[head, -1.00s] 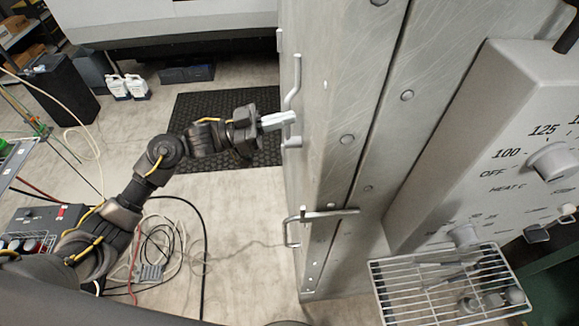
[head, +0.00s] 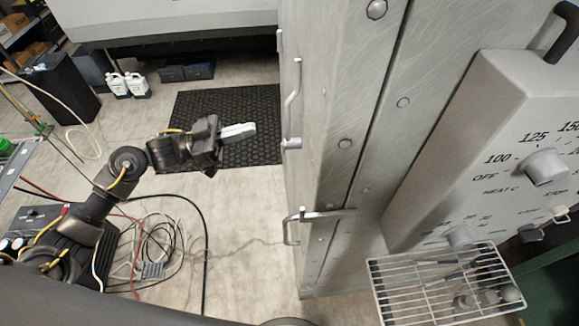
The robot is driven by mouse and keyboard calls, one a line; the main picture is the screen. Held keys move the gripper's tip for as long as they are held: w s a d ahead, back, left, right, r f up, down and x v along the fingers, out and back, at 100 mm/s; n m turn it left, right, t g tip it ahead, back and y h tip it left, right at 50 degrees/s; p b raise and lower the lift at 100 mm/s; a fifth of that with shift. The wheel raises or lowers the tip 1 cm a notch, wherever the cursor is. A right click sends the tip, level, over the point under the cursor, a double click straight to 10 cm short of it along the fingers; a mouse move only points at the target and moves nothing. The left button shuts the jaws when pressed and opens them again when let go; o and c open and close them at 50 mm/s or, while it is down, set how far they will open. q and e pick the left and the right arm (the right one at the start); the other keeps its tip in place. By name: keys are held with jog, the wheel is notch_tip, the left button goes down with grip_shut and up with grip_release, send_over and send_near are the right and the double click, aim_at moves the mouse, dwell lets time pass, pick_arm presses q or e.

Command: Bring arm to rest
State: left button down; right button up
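My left arm comes in from the left edge and reaches over the floor. My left gripper (head: 238,131) points right, toward the tall metal booth cabinet (head: 335,170), with a clear gap between its fingertips and the cabinet handles. Its pale fingers appear together as one block, with nothing seen held in them. My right arm and gripper are not in view.
Bar handles (head: 292,95) and a latch lever (head: 328,214) stick out of the cabinet. A control panel (head: 500,150) and a wire basket (head: 445,285) are at right. A black mat (head: 225,105) and loose cables (head: 165,245) lie on the floor.

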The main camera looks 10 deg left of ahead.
pick_arm(q)
jog(key=shift+s+a, duration=0.25)
jog(key=shift+a, duration=0.3)
